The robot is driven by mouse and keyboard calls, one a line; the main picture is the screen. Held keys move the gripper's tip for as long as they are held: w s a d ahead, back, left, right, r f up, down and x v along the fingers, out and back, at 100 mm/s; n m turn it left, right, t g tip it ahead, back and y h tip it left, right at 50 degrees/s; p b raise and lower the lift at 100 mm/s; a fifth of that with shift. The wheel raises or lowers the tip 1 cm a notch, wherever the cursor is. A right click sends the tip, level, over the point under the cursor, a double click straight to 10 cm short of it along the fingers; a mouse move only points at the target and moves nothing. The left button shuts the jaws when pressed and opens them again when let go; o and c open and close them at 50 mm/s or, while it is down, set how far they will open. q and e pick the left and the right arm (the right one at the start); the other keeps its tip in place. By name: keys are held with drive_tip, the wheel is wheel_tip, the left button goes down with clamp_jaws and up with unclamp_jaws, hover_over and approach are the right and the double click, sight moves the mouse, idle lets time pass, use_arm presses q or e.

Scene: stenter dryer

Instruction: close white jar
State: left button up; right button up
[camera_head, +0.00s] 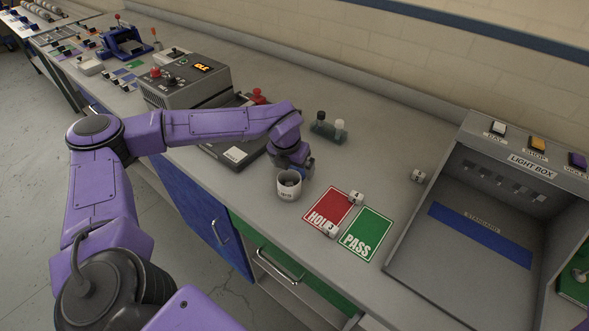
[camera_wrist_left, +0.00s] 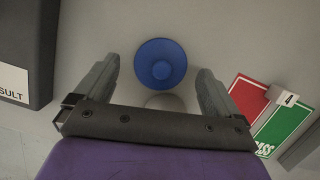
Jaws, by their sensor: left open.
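A white jar (camera_head: 287,190) with a small dark label stands upright on the grey counter, left of the red card. In the head view its mouth looks dark and is partly hidden by my gripper. My left gripper (camera_head: 291,161) points down just above and behind it. In the left wrist view its two fingers are apart, and a round blue shape (camera_wrist_left: 160,64) lies between and beyond them, with a pale curved edge (camera_wrist_left: 165,102) below it. My right gripper is not in view.
The red HOLD card (camera_head: 327,209) and green PASS card (camera_head: 366,234) lie to the right, with small white tags on and near them. A grey instrument (camera_head: 187,84) is on the left, the light box (camera_head: 480,215) on the right.

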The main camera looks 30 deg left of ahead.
sight(294, 169)
use_arm(q)
drive_tip(key=shift+w+f, duration=0.15)
drive_tip(key=shift+f, duration=0.2)
drive_tip(key=shift+c, duration=0.4)
drive_tip(key=c, duration=1)
drive_tip(key=shift+c, duration=0.2)
wheel_tip(294, 169, up, 9)
drive_tip(key=shift+f+b, duration=0.1)
drive_tip(key=shift+b, duration=0.85)
drive_tip(key=shift+r, duration=0.65)
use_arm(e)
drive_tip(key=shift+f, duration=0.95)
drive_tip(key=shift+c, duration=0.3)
